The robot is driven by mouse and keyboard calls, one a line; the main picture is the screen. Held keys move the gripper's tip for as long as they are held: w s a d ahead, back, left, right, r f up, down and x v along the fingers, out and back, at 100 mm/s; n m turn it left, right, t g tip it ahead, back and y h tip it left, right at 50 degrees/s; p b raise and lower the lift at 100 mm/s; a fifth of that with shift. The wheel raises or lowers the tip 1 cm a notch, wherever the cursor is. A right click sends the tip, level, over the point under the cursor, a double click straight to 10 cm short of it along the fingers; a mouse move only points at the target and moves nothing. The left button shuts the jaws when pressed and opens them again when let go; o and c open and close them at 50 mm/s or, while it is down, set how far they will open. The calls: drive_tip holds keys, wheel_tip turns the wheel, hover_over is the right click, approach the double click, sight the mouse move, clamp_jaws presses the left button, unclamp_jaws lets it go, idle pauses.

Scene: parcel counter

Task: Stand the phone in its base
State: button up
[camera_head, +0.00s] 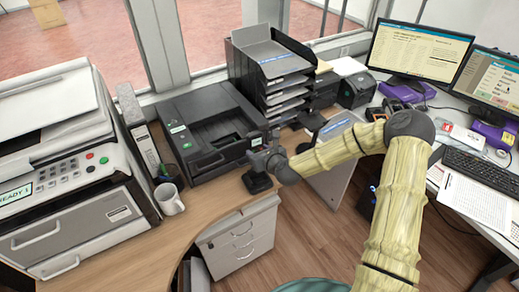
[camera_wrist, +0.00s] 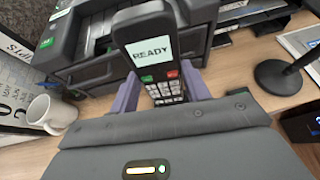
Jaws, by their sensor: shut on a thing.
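The phone (camera_wrist: 150,42) is a dark handset with a lit "READY" screen and a keypad, seen upright in the wrist view. My gripper (camera_wrist: 160,92) has its purple fingers on both sides of the phone's lower part, shut on it. In the head view my gripper (camera_head: 266,160) is over the desk's front edge, in front of the printer. A small dark block (camera_head: 257,183), which looks like the phone's base, sits on the desk just below it. In the wrist view the phone's lower end and the base are hidden behind my gripper's body, so I cannot tell whether they touch.
A black printer (camera_head: 208,128) stands just behind. A white mug (camera_head: 169,199) is to the left, beside a large copier (camera_head: 65,190). A round black foot with a stem (camera_wrist: 278,77) stands to the right in the wrist view. Stacked trays (camera_head: 270,70) are at the back.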

drive_tip(key=shift+w+d, duration=0.1)
drive_tip(key=shift+w, duration=0.05)
drive_tip(key=f+b, duration=0.2)
drive_tip(key=f, duration=0.1)
drive_tip(key=shift+s+f+b, duration=0.25)
drive_tip(key=shift+f+b, duration=0.1)
drive_tip(key=shift+b, duration=0.05)
drive_tip(key=shift+f+t+b, duration=0.2)
drive_tip(key=shift+t+b, duration=0.1)
drive_tip(key=shift+b, duration=0.7)
idle(0.5)
drive_tip(key=shift+r, duration=0.1)
drive_tip(key=shift+w, duration=0.1)
drive_tip(key=shift+s, duration=0.6)
